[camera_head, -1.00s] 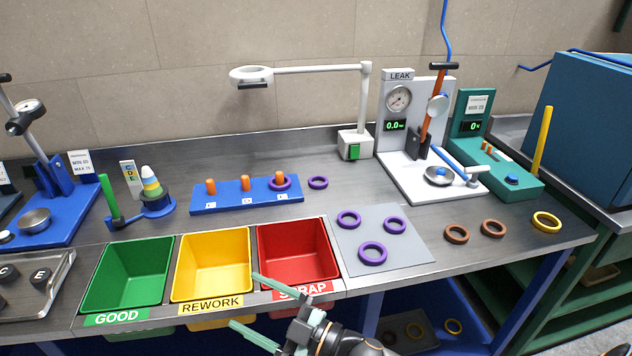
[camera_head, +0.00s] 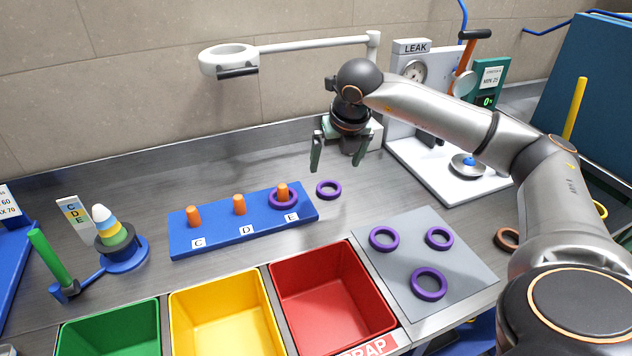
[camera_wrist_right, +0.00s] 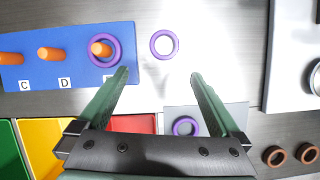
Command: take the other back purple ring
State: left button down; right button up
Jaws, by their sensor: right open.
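Three purple rings lie on the grey mat (camera_head: 395,272): back left (camera_head: 384,239), back right (camera_head: 439,238) and front (camera_head: 429,284). A loose purple ring (camera_head: 329,190) lies on the bench just right of the blue peg board (camera_head: 215,236); it also shows in the wrist view (camera_wrist_right: 164,44). Another purple ring (camera_head: 283,199) sits around the orange peg marked E. My right gripper (camera_head: 338,167) is open and empty above the bench, behind the loose ring in the head view. In the wrist view the loose ring shows beyond and between its fingertips (camera_wrist_right: 160,77). My left gripper is out of view.
Green, yellow and red bins (camera_head: 332,300) stand along the front. A magnifier lamp (camera_head: 228,60) and the leak tester (camera_head: 470,180) stand at the back. A brown ring (camera_head: 507,239) shows partly beside my right arm.

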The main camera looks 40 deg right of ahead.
send_near(328, 191)
jog(key=shift+s+f+p, duration=0.1)
jog(key=shift+f+p, duration=0.25)
jog(key=shift+f, duration=0.25)
jog(key=shift+w+p+x, duration=0.15)
jog(key=shift+p+x, duration=0.1)
jog(key=shift+x, duration=1.1)
jog(key=shift+w+p+x, duration=0.15)
jog(key=shift+p+x, duration=0.05)
jog(key=shift+x, duration=1.15)
jog(key=shift+d+r, duration=0.1)
jog(key=shift+r, duration=0.05)
jog(key=shift+c, duration=0.2)
jog(key=c, duration=1.2)
